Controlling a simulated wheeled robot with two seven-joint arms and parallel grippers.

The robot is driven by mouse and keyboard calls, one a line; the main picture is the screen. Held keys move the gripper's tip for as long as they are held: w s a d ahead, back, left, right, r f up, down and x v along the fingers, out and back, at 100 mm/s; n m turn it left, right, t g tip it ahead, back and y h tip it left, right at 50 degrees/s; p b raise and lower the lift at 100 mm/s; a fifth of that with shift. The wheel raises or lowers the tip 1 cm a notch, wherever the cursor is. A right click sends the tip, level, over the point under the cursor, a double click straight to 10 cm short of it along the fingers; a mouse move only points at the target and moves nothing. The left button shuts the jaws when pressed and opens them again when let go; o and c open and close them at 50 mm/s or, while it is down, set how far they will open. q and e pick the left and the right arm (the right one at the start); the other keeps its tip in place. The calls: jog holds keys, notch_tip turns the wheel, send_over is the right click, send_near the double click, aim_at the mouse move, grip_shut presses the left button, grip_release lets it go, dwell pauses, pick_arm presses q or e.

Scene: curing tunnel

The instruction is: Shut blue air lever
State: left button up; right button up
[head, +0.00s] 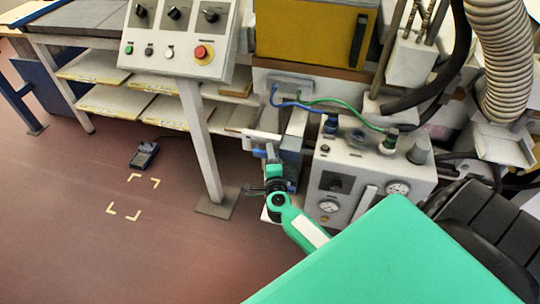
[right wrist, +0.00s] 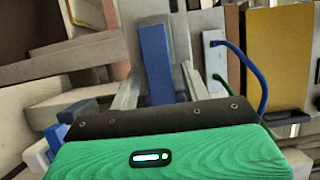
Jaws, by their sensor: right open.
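The blue air lever (right wrist: 155,62) shows in the right wrist view as an upright flat blue bar, between the two grey fingers of my right gripper (right wrist: 160,88). The fingers stand apart on either side of it, and I cannot tell whether they touch it. In the head view my right gripper (head: 270,152) is beside the left end of the grey control box, under the yellow cabinet. A blue part (head: 292,158) shows just right of it, mostly hidden. My left gripper is not in view.
The grey control box (head: 338,180) with gauges, a blue hose (head: 300,104) and a green hose (head: 345,100) is close to my right gripper. A button panel (head: 180,38) on a post (head: 200,140) stands left. Open floor (head: 90,220) lies further left.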

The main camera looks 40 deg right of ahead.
jog(key=shift+w+d, duration=0.15)
jog(key=shift+w, duration=0.1)
grip_shut()
